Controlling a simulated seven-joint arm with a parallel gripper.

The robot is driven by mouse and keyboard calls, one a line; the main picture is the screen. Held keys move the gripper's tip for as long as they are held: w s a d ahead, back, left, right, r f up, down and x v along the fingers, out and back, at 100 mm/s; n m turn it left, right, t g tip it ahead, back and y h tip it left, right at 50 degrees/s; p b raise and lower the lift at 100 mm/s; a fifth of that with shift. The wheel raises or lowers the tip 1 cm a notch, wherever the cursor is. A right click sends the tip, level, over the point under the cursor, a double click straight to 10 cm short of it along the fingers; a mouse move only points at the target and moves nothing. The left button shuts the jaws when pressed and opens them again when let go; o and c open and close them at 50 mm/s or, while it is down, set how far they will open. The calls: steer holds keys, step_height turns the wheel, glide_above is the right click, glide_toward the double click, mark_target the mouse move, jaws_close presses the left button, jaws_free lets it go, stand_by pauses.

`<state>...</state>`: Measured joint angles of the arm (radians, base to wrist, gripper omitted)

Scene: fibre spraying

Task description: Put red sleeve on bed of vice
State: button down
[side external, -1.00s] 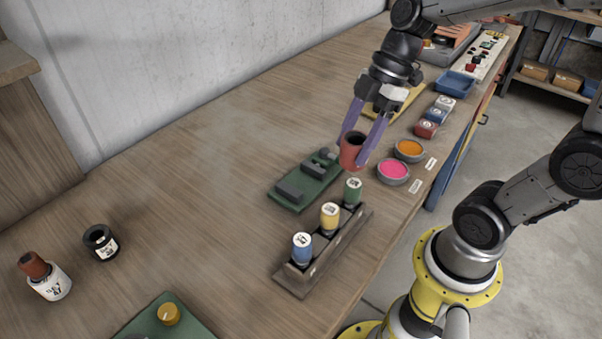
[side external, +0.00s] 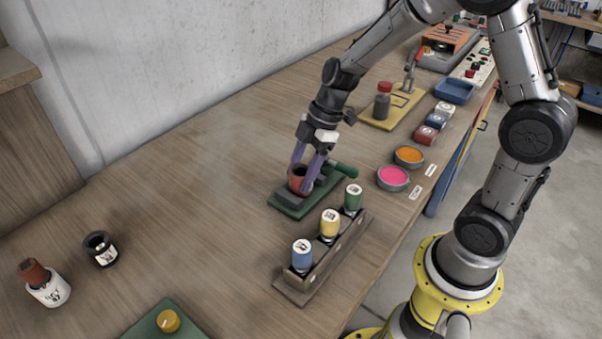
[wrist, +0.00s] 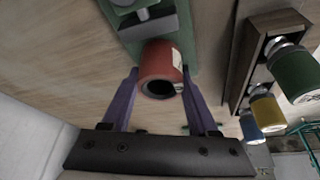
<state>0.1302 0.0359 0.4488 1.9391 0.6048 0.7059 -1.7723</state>
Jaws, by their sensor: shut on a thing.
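The vice also shows in the wrist view (wrist: 183,40). I cannot tell whether the sleeve touches the bed.
A wooden rack (side external: 325,258) with blue, yellow and green sleeves stands close to the right of the vice.

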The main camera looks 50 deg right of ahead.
steer(key=shift+f, duration=0.25)
steer(key=shift+f, duration=0.1)
steer(key=shift+c, duration=0.8)
jaws_free()
steer(key=v, duration=1.1)
steer(key=s+r+m+t+h, duration=0.2)
steer(key=s+m, duration=0.4)
steer(key=s, duration=0.3)
steer(key=s+r+m+t+h, duration=0.2)
steer(key=s+m, duration=0.5)
steer(key=s, duration=0.2)
steer(key=shift+r+m, duration=0.25)
steer(key=shift+m, duration=0.05)
